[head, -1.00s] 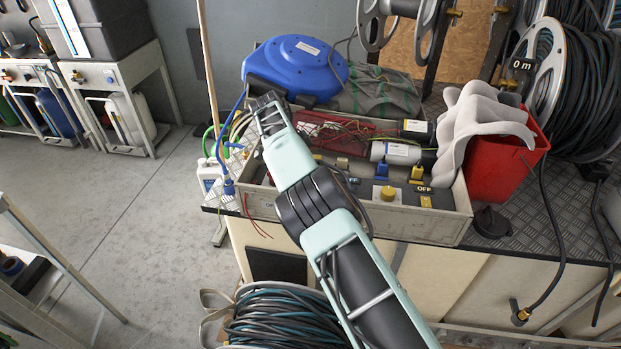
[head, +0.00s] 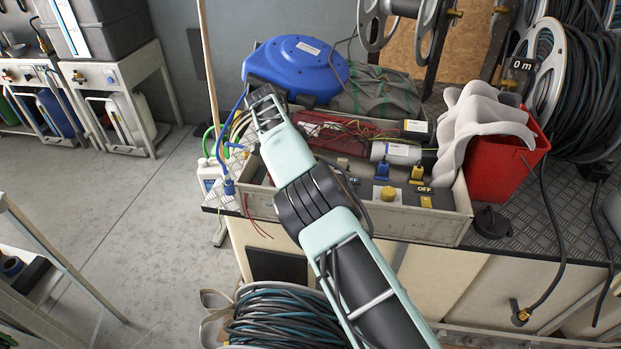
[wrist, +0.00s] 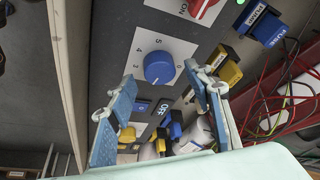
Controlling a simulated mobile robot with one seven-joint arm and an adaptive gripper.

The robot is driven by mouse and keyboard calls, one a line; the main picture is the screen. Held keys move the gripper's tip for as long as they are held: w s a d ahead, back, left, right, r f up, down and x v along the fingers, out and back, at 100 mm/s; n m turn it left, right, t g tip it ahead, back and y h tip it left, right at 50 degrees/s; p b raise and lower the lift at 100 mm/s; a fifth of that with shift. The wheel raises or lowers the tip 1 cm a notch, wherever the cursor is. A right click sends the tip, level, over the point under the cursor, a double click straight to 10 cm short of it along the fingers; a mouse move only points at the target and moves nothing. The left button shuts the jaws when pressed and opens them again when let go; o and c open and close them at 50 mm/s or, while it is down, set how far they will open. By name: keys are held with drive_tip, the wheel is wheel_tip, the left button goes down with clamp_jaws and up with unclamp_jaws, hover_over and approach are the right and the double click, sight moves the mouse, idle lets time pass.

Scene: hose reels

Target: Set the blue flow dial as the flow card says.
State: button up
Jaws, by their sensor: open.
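The blue flow dial (wrist: 158,67) shows in the wrist view, round and ribbed, on a white plate (wrist: 135,45) numbered 0 to 5. I cannot tell for sure which number its mark points at. My gripper (wrist: 160,75) is open, its two pale blue fingers to the left and right of the dial in the picture and apart from it. I see no flow card that I can read.

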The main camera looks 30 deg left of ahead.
drive_tip(key=v, duration=1)
drive_tip(key=shift+d, duration=0.15)
